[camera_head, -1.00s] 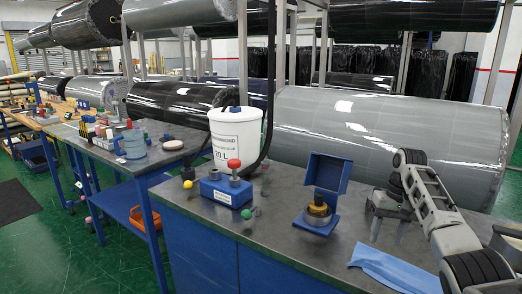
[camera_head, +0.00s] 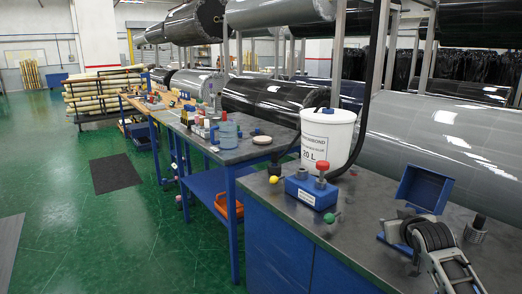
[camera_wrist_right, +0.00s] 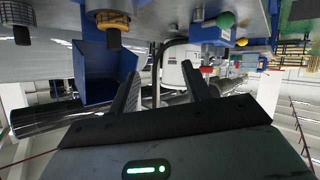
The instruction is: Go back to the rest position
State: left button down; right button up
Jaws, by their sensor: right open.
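My right arm (camera_head: 440,248) shows at the bottom right of the head view, over the grey bench (camera_head: 383,195) and in front of the open blue box (camera_head: 424,189). My right gripper (camera_wrist_right: 162,70) is in the right wrist view, with its two dark fingers wide apart and nothing between them. That view looks upside down, with the bench along the top. The blue box (camera_wrist_right: 103,78) is left of the fingers there, and the white tub (camera_wrist_right: 178,72) is beyond them. My left gripper is in neither view.
A labelled white tub (camera_head: 327,137), a blue block with a red knob (camera_head: 311,190), a yellow ball (camera_head: 273,179) and a green ball (camera_head: 329,218) are on the bench. A second bench (camera_head: 245,152) holds small items. Large wrapped rolls (camera_head: 440,135) line the back. Green floor (camera_head: 110,225) is open at left.

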notch_tip(320, 180, up, 6)
jog(key=w+n+t, duration=0.1)
jog(key=w+t, duration=0.1)
jog(key=t, duration=0.2)
jog(key=s+a+f+n+g+y, duration=0.1)
jog(key=s+a+f, duration=0.35)
jog(key=f, duration=0.25)
jog(key=s+a+f+n+g+y, duration=0.1)
jog(key=s+a+f, duration=0.35)
jog(key=f, duration=0.25)
jog(key=s+a+f+g+y, duration=0.1)
jog(key=s+a+f, duration=0.2)
jog(key=s, duration=0.7)
jog(key=s+a+f+m+g+y, duration=0.1)
jog(key=s+a+f, duration=0.3)
jog(key=s, duration=0.6)
jog(key=s+a+f+g, duration=0.2)
jog(key=s+a+f, duration=0.1)
jog(key=s+f, duration=0.4)
jog(key=s, duration=0.3)
jog(key=shift+a+f+g+y, duration=0.3)
jog(key=shift+a+g+y, duration=0.1)
jog(key=shift+c, duration=0.3)
